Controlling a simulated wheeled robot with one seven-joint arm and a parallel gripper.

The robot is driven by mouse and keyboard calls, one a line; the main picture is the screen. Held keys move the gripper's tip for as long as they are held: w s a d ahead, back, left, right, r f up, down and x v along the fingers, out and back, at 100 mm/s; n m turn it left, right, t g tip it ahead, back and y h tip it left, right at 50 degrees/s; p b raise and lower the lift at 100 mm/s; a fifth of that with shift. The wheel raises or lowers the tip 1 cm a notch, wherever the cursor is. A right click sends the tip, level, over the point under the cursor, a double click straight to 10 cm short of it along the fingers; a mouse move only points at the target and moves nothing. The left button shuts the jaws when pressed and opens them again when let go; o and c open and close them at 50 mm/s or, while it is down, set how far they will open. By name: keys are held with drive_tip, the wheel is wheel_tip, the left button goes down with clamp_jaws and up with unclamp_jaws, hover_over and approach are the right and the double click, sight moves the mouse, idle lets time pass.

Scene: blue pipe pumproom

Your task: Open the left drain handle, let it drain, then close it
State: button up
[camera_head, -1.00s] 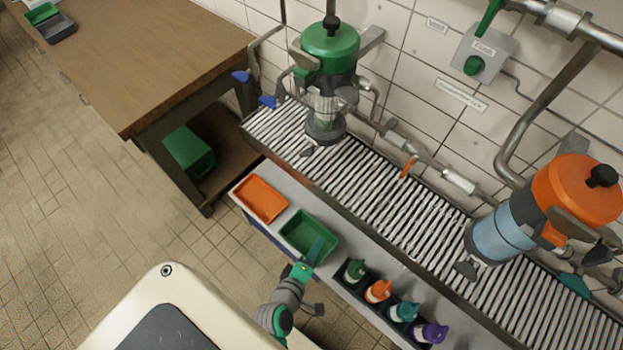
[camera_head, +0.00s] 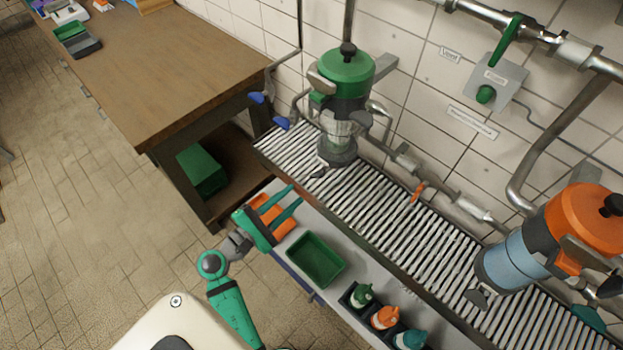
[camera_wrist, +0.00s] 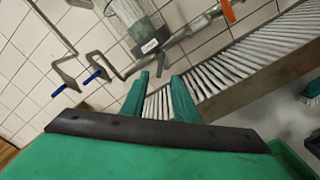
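The left vessel (camera_head: 345,95) has a green lid and a clear lower part, and stands upright over the slatted drain grate. A small grey lever (camera_head: 318,172) sticks out at its foot. In the wrist view the lever (camera_wrist: 141,68) hangs below the vessel's dark base, beside a small label I cannot read. My gripper (camera_head: 296,195) is open and empty, in front of the grate and above the orange tray. In the wrist view its two green fingers (camera_wrist: 160,78) are apart, pointing towards the grate and vessel base, with the lever just beyond them. Nothing is between them.
Two blue-handled taps (camera_head: 281,122) hang left of the vessel. An orange lever (camera_head: 418,192) sits on the pipe behind the grate (camera_head: 375,215). A second vessel with an orange lid (camera_head: 585,215) stands right. A green tray (camera_head: 316,260) and bottles lie on the front shelf.

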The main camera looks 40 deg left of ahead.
sight(315, 177)
drive_tip(key=w, duration=0.9)
drive_tip(key=shift+d, duration=0.35)
clamp_jaws()
